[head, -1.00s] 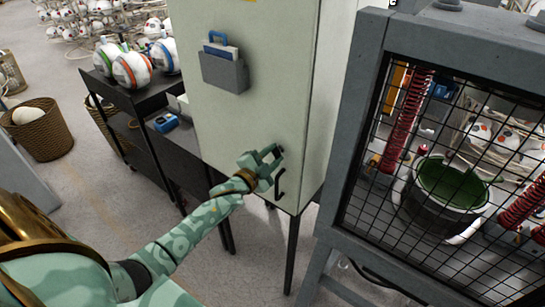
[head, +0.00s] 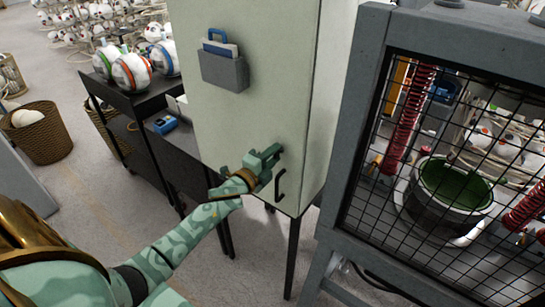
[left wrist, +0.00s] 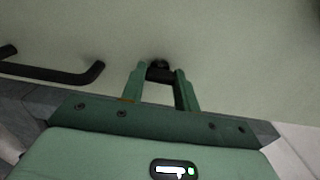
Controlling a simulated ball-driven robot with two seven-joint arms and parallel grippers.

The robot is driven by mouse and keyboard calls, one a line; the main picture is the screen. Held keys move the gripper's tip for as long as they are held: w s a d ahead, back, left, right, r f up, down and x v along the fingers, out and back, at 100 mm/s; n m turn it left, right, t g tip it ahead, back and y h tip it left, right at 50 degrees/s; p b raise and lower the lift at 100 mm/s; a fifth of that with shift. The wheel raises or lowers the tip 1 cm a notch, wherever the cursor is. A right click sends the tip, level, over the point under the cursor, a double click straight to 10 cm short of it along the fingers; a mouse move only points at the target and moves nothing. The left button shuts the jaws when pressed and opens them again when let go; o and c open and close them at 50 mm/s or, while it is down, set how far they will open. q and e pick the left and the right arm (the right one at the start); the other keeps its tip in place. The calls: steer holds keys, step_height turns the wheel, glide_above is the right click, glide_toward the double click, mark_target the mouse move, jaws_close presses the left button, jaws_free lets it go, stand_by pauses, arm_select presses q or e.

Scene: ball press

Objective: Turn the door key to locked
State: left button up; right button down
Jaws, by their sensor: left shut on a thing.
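The pale green cabinet door (head: 250,115) fills the middle of the head view. My left gripper (head: 275,155) is at the door's lower right, just above the black door handle (head: 280,186). In the left wrist view, the gripper's two green fingers (left wrist: 160,82) are shut on the small black door key (left wrist: 160,72), which sits against the door face. The black handle (left wrist: 60,72) lies to the left there, apart from the fingers. The key is largely hidden in the head view, and its exact angle is hard to tell. My right gripper is not in view.
A grey caged press (head: 440,170) stands close on the right, with a green-lined bowl (head: 455,185) inside. A grey pocket (head: 224,70) hangs on the door. A black shelf cart (head: 140,105) with striped balls stands at the left.

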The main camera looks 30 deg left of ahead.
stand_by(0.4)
arm_select(q)
steer(key=o, duration=1)
steer(key=s, duration=0.5)
steer(key=s+b, duration=0.1)
steer(key=s, duration=0.5)
steer(key=s+a+b, duration=0.1)
steer(key=s, duration=0.4)
steer(key=shift+s+a, duration=0.1)
steer(key=shift+s, duration=0.05)
